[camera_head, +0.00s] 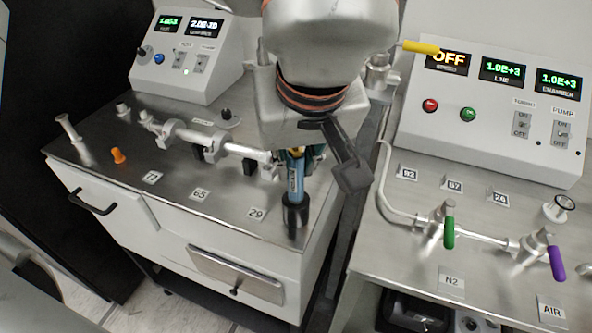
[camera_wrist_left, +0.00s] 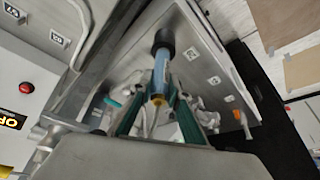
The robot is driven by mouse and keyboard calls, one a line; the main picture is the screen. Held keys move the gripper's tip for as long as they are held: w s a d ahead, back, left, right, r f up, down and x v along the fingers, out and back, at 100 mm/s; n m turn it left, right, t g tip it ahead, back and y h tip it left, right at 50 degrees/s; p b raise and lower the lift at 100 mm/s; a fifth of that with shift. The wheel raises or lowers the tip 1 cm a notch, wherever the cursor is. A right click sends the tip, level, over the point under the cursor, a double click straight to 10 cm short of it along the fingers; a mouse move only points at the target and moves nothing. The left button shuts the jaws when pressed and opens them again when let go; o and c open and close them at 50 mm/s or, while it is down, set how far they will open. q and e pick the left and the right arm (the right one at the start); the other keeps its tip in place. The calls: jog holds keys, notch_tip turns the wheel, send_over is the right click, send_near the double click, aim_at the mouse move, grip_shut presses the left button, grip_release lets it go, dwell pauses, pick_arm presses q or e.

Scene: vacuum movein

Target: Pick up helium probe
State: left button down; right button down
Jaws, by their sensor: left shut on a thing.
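The helium probe (camera_head: 296,180) is a slim blue cylinder standing upright, its lower end in a black holder (camera_head: 295,215) near the front right corner of the left bench. My left gripper (camera_head: 299,157) is above the holder, pointing down, shut on the probe's upper part. The gripper's own body hides the top of the probe in the head view. In the left wrist view the probe (camera_wrist_left: 161,70) lies between the two green-padded fingers, with the black holder (camera_wrist_left: 163,40) at its far end. My right gripper is not in view.
Metal pipework (camera_head: 215,140) and an orange knob (camera_head: 118,156) stand left on the left bench (camera_head: 190,215). A control box (camera_head: 180,50) is at its back. The right bench carries a control panel (camera_head: 490,115), a green valve handle (camera_head: 449,232) and a purple one (camera_head: 556,263).

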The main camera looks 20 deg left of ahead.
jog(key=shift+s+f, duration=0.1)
